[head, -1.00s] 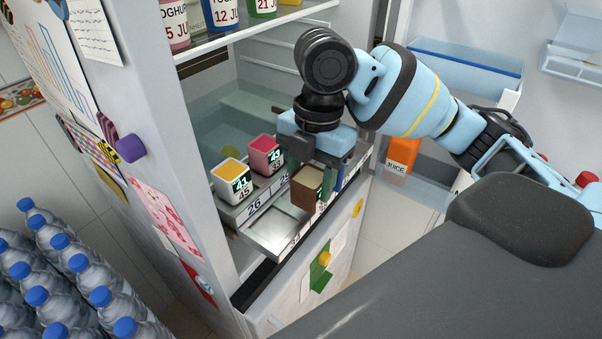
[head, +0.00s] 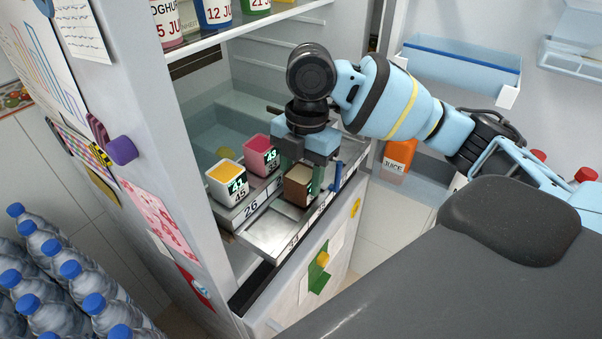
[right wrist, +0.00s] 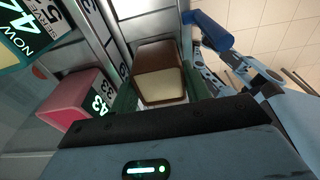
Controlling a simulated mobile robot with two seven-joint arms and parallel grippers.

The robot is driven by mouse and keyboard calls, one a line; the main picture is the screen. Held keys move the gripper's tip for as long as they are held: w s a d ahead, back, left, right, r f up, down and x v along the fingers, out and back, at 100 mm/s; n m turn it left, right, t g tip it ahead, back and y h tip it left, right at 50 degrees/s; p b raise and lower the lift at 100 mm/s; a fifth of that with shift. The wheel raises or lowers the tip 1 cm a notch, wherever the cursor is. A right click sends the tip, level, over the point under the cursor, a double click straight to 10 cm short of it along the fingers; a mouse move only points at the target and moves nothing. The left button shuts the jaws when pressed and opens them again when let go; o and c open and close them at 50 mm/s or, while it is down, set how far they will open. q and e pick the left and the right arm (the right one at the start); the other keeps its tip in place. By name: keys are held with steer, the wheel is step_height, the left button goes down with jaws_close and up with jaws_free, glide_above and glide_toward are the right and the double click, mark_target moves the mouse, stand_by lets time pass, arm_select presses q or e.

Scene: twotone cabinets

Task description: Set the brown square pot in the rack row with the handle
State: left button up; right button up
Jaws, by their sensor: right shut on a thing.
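The brown square pot (head: 297,188), with a pale top, is between the fingers of my right gripper (head: 302,178). The gripper points down and is shut on it. The pot is at the front row of the stepped rack (head: 268,238), beside the blue handle (head: 336,177); I cannot tell whether its base touches the row. The right wrist view shows the pot (right wrist: 160,72) between the green fingers, with the blue handle (right wrist: 208,32) close to its right. My left gripper is not in view.
The front row is bare left of the brown pot. An orange juice carton (head: 398,155) stands in the door. Water bottles (head: 70,280) fill the lower left.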

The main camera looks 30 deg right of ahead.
mark_target(305, 169)
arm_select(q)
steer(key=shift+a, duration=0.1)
arm_select(e)
steer(key=shift+f, duration=0.1)
steer(key=o, duration=0.8)
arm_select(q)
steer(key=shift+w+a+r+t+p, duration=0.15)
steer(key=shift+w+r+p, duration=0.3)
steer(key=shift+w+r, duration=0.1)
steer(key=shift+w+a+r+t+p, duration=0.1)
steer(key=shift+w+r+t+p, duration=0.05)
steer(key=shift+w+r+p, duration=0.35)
arm_select(e)
step_height(305, 169, up, 12)
steer(key=d, duration=0.1)
steer(key=shift+w, duration=0.25)
steer(key=shift+d, duration=0.1)
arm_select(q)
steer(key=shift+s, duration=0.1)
